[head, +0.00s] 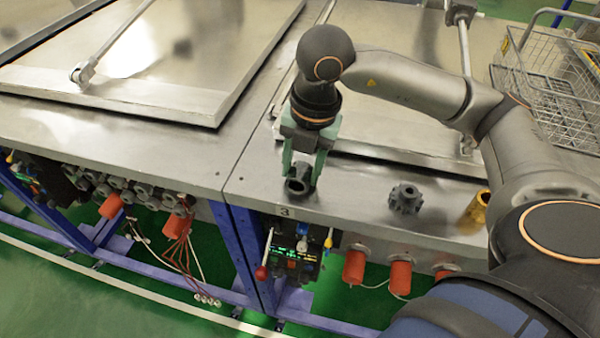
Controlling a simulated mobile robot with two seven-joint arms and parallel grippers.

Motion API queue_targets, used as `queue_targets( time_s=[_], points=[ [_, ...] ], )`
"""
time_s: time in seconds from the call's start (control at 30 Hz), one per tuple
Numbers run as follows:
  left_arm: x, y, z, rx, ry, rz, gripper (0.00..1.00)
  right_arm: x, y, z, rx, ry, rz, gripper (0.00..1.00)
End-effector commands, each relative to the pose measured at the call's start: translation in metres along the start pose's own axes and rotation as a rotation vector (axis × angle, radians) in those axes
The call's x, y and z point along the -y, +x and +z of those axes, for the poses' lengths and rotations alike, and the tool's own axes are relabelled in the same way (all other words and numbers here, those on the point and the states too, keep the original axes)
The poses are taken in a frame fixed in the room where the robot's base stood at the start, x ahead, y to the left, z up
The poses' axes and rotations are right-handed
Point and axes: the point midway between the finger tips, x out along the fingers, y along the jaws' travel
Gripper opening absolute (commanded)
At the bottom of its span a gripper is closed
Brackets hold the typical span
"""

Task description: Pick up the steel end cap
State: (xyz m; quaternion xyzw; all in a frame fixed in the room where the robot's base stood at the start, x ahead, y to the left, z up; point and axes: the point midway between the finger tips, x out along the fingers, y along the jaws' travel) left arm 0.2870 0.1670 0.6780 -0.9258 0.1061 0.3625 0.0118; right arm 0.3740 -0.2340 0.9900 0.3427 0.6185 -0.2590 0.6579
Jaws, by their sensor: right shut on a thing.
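My right gripper (301,166) reaches down over the front strip of the steel bench top, its greenish fingers pointing down. It is shut on a dark grey hollow round piece, which I take for the steel end cap (298,184). The piece is at or just above the bench top near the front edge; I cannot tell whether it touches. Its round opening faces the front. The fingers hide part of its sides. My left gripper is not in view.
A dark lobed part (405,198) and a brass cylinder (476,207) stand to the right along the front edge. A wire basket (562,90) is at the back right. Large metal lids (150,55) with struts cover the bench behind. Valves and red-orange fittings (354,264) hang below the edge.

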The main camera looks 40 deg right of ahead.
Motion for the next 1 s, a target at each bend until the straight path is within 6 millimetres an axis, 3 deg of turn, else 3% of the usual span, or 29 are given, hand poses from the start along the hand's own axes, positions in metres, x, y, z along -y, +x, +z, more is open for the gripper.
queue_targets(
  time_s=[0.03,0.3,0.8,1.0],
  points=[
    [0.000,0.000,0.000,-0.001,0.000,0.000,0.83,0.000,0.000,0.000,0.000,0.000,0.000,0.28],
    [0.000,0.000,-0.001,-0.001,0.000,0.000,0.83,0.000,0.000,0.000,0.000,0.000,0.000,0.00],
    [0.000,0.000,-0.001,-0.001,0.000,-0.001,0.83,-0.001,-0.002,0.000,0.001,0.000,0.003,0.00],
    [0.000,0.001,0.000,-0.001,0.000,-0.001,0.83,-0.003,-0.014,0.000,0.001,-0.001,0.004,0.00]
  ],
)
